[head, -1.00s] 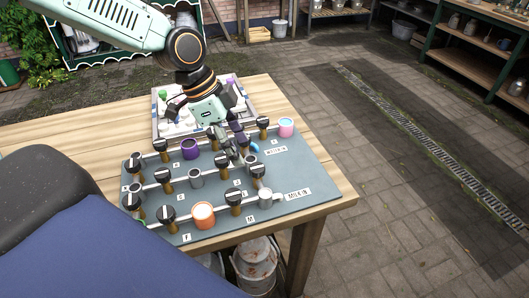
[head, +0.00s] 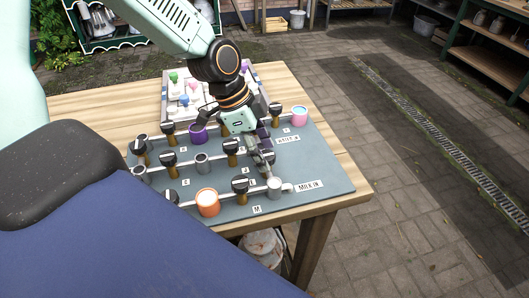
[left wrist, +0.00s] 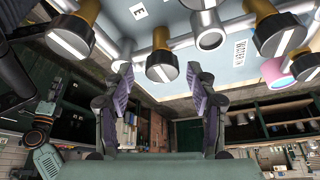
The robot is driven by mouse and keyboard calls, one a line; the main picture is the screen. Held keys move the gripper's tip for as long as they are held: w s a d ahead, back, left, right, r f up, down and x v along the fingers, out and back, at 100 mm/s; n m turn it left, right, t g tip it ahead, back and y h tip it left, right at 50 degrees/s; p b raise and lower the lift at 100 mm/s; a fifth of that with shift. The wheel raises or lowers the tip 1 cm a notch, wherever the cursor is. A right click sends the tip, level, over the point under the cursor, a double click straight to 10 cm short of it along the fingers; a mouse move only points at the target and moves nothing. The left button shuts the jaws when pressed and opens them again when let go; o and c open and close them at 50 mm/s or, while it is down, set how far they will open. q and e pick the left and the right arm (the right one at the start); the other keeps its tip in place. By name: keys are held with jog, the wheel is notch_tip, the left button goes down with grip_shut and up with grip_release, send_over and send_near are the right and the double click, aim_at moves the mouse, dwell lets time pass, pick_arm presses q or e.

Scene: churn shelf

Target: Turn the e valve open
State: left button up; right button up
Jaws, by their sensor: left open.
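A grey valve board (head: 330,176) lies on the wooden table, with several black-capped knobs on brass stems along pale pipes. In the left wrist view, a white tag marked E (left wrist: 138,12) sits at the top, between one striped black knob (left wrist: 70,40) at left and another (left wrist: 162,67) at centre. I cannot tell for sure which knob the tag belongs to. My left gripper (head: 264,156) is open over the right part of the board, partly hiding the knobs there. In the left wrist view its fingers (left wrist: 162,95) are spread, with nothing between them and the centre knob beyond.
A tray (head: 177,112) with coloured pieces lies behind the board. The paved floor right of the table is clear.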

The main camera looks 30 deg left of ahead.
pick_arm(q)
jog(key=shift+w+d+f, duration=0.1)
jog(key=c, duration=1.1)
jog(key=shift+c, duration=0.2)
